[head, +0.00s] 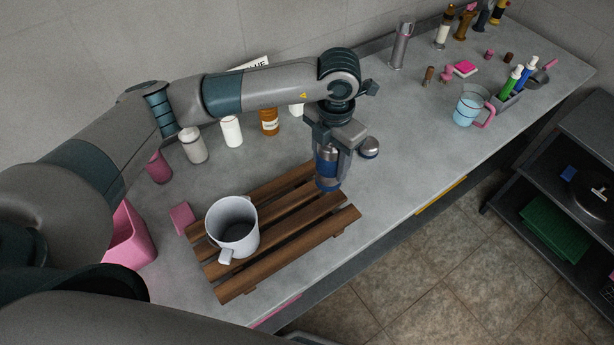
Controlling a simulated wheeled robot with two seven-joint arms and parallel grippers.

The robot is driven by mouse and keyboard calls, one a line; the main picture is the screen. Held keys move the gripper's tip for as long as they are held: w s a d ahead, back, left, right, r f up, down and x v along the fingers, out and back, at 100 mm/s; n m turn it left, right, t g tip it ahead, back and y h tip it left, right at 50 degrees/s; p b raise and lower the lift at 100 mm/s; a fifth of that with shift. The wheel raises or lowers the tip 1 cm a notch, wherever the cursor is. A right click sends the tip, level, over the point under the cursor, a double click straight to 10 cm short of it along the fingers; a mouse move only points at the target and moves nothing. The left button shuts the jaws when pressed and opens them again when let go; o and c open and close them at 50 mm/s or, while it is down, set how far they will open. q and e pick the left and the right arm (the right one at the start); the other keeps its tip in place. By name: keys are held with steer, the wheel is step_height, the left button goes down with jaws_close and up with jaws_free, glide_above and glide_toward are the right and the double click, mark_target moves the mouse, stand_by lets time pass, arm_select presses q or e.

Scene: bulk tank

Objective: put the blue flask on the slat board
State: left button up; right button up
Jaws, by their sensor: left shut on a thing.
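The slat board (292,238) is brown wood and lies on the grey counter near the middle of the head view. The blue flask (328,172) is upright in my left gripper (331,151), which is shut on it from above. The flask's lower end is over or at the right part of the board; I cannot tell whether it touches the slats. The gripper hides part of the flask. A white mug (232,227) stands on the left part of the board. My right gripper is not in view.
White bottles (194,146) and an amber bottle (269,121) stand behind the board. A pink bin (128,240) and pink block (182,218) are at left. A small metal-topped item (369,147) stands right of the flask. The counter beyond it is clear up to a blue cup (468,106).

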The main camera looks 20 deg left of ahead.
arm_select(q)
steer(key=s+a+f, duration=0.1)
steer(key=a+f+p, duration=0.1)
steer(key=s+a+f+p, duration=0.1)
steer(key=a, duration=0.1)
steer(key=shift+s, duration=0.35)
step_height(320, 180, down, 3)
steer(key=shift+f+p, duration=0.1)
steer(key=shift+p, duration=1.15)
steer(key=shift+f, duration=0.35)
